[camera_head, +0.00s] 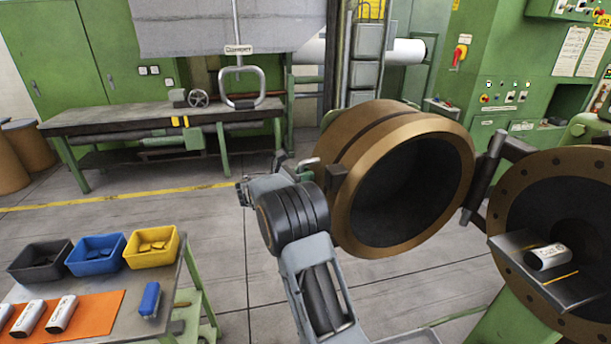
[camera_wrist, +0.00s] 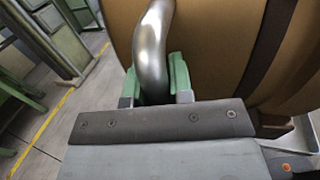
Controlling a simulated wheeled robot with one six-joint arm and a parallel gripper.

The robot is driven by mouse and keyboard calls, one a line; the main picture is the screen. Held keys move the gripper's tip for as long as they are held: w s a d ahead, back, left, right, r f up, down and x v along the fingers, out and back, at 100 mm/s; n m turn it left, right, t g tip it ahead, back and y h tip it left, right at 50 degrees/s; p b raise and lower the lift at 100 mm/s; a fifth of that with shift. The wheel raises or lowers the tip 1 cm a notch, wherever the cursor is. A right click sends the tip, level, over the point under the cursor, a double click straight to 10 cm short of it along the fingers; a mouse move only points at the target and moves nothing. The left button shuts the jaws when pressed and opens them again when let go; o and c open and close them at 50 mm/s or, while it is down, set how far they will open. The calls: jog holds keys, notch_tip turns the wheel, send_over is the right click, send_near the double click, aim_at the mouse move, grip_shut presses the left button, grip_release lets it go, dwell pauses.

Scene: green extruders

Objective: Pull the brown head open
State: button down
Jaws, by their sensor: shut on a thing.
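The brown head (camera_head: 352,150) is a thick round ring with a dark hollow inside. It stands swung out on a hinge, apart from the brown flange (camera_head: 520,185) of the green machine at the right. In the wrist view the head's brown side (camera_wrist: 215,45) fills the upper right. A curved metal handle (camera_wrist: 152,45) stands on that side. My gripper (camera_wrist: 158,88) is shut on the handle, with a green finger on each side of it. In the head view my gripper (camera_head: 308,166) is at the head's left side, mostly hidden by my arm.
A tray (camera_head: 535,268) with a white cylinder (camera_head: 549,257) sits at the flange. A table at lower left holds black (camera_head: 40,260), blue (camera_head: 96,254) and yellow (camera_head: 152,247) bins. A workbench (camera_head: 140,115) stands behind. Floor between is clear.

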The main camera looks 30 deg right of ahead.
jog(key=shift+s+d, duration=0.15)
jog(key=shift+s, duration=0.15)
jog(key=c, duration=1.3)
grip_release()
jog(key=shift+a, duration=0.4)
jog(key=a+b, duration=0.3)
jog(key=a, duration=1)
jog(key=shift+w, duration=0.45)
